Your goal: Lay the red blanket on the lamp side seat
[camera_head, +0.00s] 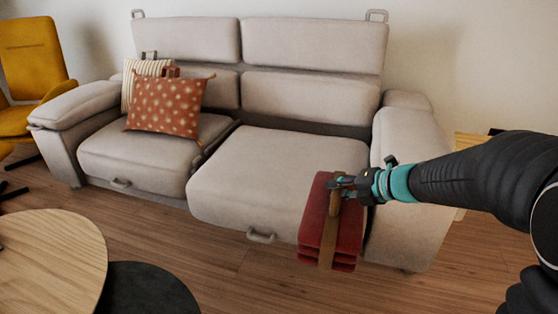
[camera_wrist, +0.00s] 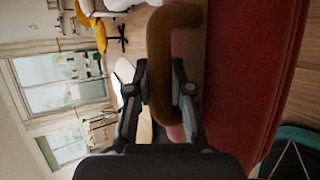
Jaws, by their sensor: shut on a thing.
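A folded red blanket (camera_head: 320,235) with a brown strap and handle hangs from my gripper (camera_head: 338,184) in the head view. It overlaps the front right part of the grey sofa's right seat (camera_head: 265,170). I cannot tell whether it touches the seat. My gripper is shut on the brown handle (camera_wrist: 172,30), which shows between the fingers in the wrist view. The blanket's red side (camera_wrist: 245,80) fills the right of that view. No lamp shows in either view.
A rust dotted cushion (camera_head: 165,105) and a striped cushion (camera_head: 140,75) lean on the left seat. The right seat is otherwise bare. The right armrest (camera_head: 410,145) stands beside my gripper. A round wooden table (camera_head: 50,260) is at the lower left, a yellow chair (camera_head: 30,70) behind it.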

